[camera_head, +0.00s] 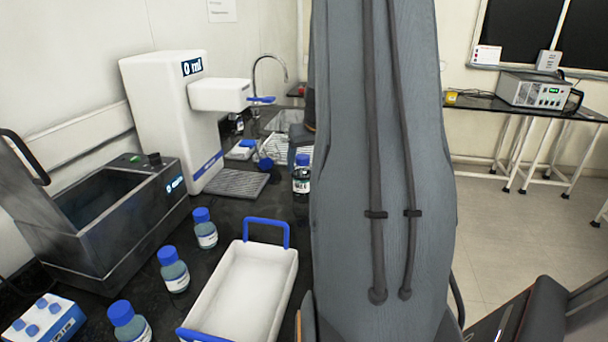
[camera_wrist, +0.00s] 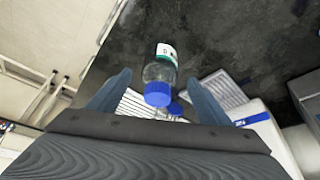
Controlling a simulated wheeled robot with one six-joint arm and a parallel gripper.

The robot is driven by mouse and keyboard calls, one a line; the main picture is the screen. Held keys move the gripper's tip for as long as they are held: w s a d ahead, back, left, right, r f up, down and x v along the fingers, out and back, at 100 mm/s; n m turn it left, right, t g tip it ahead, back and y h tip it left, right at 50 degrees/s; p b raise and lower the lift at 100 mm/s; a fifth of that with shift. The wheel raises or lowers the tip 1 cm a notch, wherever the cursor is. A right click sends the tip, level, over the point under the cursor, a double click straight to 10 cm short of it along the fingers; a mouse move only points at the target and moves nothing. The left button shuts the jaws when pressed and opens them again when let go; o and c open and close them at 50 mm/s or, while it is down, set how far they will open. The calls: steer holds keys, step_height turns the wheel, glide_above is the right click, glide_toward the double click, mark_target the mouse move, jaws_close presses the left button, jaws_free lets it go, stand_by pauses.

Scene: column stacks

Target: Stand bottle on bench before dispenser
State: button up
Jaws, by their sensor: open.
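The white dispenser (camera_head: 160,115) with a "0 ml" display stands at the left in the head view. Its spout arm (camera_head: 218,95) reaches over the bench, above a grey grate (camera_head: 230,183). A clear bottle (camera_head: 301,180) with a label stands on the dark bench (camera_head: 213,218) right of the grate, close to my arm. In the wrist view a clear, blue-capped bottle (camera_wrist: 160,70) appears between the fingers of my gripper (camera_wrist: 159,80). The fingers are apart; I cannot tell how far they are from it. My arm hides the gripper in the head view.
A white tray with blue handles (camera_head: 284,262) is at the front. Several blue-capped bottles, one here (camera_head: 204,229), stand left of it. A grey bath (camera_head: 110,215) is at the left edge. A tap (camera_head: 270,62) and a white rack (camera_head: 278,148) are behind.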

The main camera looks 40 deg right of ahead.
steer(key=shift+b+v, duration=0.3)
steer(key=shift+v, duration=1.4)
